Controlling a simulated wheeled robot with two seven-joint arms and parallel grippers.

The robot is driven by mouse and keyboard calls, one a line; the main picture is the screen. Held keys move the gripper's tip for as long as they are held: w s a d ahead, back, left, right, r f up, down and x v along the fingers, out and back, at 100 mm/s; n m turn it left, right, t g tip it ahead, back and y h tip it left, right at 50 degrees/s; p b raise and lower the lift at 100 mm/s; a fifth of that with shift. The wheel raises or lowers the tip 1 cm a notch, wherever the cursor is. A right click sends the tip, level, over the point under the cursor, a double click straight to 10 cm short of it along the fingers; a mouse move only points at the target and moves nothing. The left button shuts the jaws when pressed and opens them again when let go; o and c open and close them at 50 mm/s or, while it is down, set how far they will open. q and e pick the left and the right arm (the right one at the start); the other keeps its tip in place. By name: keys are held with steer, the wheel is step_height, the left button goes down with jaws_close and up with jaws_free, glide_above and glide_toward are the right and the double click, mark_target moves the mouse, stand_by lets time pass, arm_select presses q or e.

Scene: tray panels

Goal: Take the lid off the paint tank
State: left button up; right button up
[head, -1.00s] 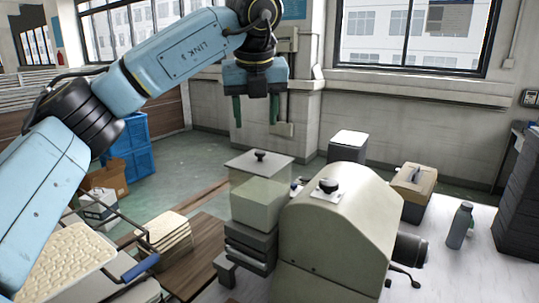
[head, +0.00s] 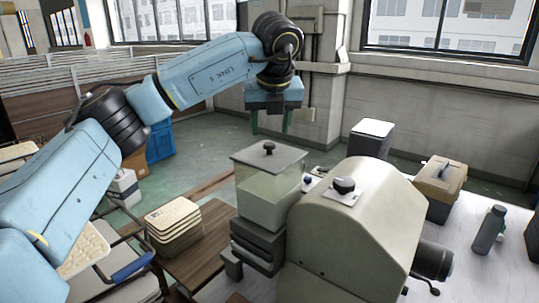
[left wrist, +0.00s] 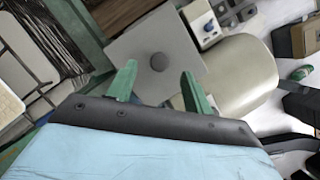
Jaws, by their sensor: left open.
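The paint tank (head: 265,198) is a pale, see-through box on the left side of a beige machine. Its grey square lid (head: 268,157) lies flat on top with a dark round knob (head: 269,148) in the middle. In the left wrist view the lid (left wrist: 185,47) and its knob (left wrist: 158,62) show from above. My left gripper (head: 269,124) hangs above and behind the lid, pointing down. It is open and empty; its green fingers (left wrist: 161,84) appear on either side of the knob in the wrist view, apart from it. My right gripper is not in view.
The beige machine (head: 345,225) with a black knob stands close on the right of the tank. A stack of tan panels (head: 173,222) lies on a wooden board at the left. A bottle (head: 489,230) and a tan-topped box (head: 440,178) stand on the right.

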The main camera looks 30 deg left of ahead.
mark_target(269, 144)
arm_select(q)
steer(key=p+x, duration=0.1)
steer(key=x, duration=0.3)
steer(key=shift+f, duration=0.4)
steer(key=shift+r, duration=0.1)
steer(key=c, duration=1.1)
